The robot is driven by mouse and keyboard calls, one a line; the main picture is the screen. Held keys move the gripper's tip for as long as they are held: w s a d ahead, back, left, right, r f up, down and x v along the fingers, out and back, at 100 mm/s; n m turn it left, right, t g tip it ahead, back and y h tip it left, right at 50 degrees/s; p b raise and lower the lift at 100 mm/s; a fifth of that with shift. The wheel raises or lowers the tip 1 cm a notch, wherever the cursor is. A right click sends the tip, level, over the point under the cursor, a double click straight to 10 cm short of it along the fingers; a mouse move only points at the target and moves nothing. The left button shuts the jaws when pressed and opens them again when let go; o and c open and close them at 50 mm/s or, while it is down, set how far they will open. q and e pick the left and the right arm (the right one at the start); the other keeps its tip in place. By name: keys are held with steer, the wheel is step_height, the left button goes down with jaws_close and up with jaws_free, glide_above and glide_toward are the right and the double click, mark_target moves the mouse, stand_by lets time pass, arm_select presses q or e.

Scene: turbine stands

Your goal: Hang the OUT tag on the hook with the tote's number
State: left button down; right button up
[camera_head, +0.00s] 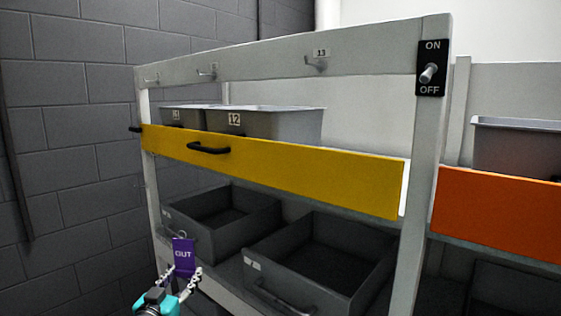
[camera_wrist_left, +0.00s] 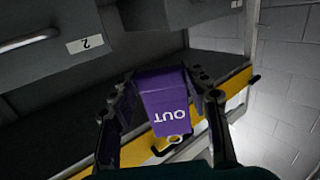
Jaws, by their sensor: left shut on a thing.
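The purple OUT tag (camera_head: 183,245) is held in my left gripper (camera_head: 177,280), low in front of the rack. In the left wrist view the tag (camera_wrist_left: 165,102) sits between the two fingers of the gripper (camera_wrist_left: 168,92), with a ring at one end. The rack's top rail carries a hook (camera_head: 314,64) beside a label reading 13, a middle hook (camera_head: 207,72) and a far-left hook (camera_head: 152,79); the labels of those two are too small to read. A grey tote (camera_head: 270,122) labelled 12 stands behind the yellow panel. A second tote (camera_head: 186,117) beside it has an unclear number.
The yellow panel (camera_head: 300,175) with black handles runs below the rail. Open dark bins (camera_head: 300,290) fill the lower shelf. An ON/OFF switch (camera_head: 430,70) is on the right post. An orange panel (camera_head: 495,215) is further right, a brick wall (camera_head: 80,110) left.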

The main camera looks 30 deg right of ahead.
arm_select(q)
steer(key=s+d+r+m+g+h+p, duration=0.2)
steer(key=s+d+r+p, duration=0.35)
steer(key=r, duration=0.75)
steer(key=s+d+r+m+g+h+p, duration=0.25)
steer(key=s+d+r, duration=0.35)
steer(key=s+r, duration=0.45)
steer(key=s+d+r+m+g+h+p, duration=0.2)
steer(key=s+d+r+g+p, duration=0.25)
steer(key=r, duration=0.95)
steer(key=shift+t, duration=0.7)
steer(key=shift+w+d+r, duration=0.15)
steer(key=shift+w+d, duration=0.05)
steer(key=shift+d, duration=1.1)
steer(key=shift+w+d+r, duration=0.1)
steer(key=shift+w+d, duration=0.05)
steer(key=shift+d, duration=1.15)
steer(key=shift+w+d+p, duration=0.15)
steer(key=shift+d+p, duration=0.15)
steer(key=shift+p, duration=0.1)
steer(key=shift+w+d, duration=0.1)
steer(key=shift+d, duration=0.1)
